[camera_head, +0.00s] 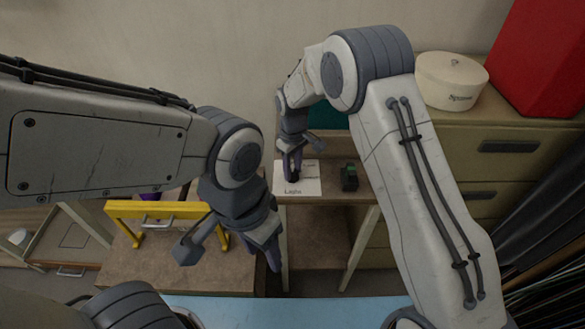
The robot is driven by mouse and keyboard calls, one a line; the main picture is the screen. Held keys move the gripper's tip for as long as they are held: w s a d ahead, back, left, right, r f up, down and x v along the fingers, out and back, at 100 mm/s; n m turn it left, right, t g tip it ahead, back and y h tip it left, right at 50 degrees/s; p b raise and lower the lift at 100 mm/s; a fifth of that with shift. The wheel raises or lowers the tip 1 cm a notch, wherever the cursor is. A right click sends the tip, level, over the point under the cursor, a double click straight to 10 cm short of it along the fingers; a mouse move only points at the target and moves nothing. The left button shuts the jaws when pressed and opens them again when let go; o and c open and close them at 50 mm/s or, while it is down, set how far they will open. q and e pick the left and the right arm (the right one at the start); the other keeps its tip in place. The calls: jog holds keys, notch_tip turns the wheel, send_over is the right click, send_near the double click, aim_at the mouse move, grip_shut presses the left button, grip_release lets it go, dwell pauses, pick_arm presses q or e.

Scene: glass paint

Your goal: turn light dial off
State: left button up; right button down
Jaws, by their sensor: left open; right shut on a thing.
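A white panel (309,187) with the printed word "Lights" lies on the small wooden table in the middle of the head view. My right gripper (293,170) points down over this panel with its fingers close together. It is shut on the light dial, which is mostly hidden by the dark fingers, so I cannot tell its setting. My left gripper (231,256) is open and empty, lower and to the left, over the brown surface and well apart from the panel.
A small dark green-topped object (349,177) stands just right of the panel. A yellow frame (155,209) stands on the brown surface at left. A round white box (450,79) and a red block (540,55) sit on the drawer cabinet (513,163) at right.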

aim_at(293, 172)
jog(key=c, duration=0.5)
grip_release()
jog(key=shift+r, duration=0.15)
notch_tip(293, 172, up, 10)
jog(key=b, duration=0.1)
jog(key=shift+r, duration=0.15)
jog(key=s+a+r, duration=0.1)
jog(key=s+r, duration=0.2)
jog(key=s, duration=0.4)
jog(key=s+r, duration=0.3)
jog(key=s, duration=0.4)
jog(key=s+d+m, duration=0.1)
jog(key=s+d, duration=0.1)
jog(key=s, duration=0.7)
jog(key=s+d+f+m+y, duration=0.1)
jog(key=s+d, duration=0.2)
jog(key=s, duration=0.6)
jog(key=shift+s+d+f, duration=0.15)
jog(key=shift+d+f, duration=0.05)
jog(key=shift+d, duration=0.15)
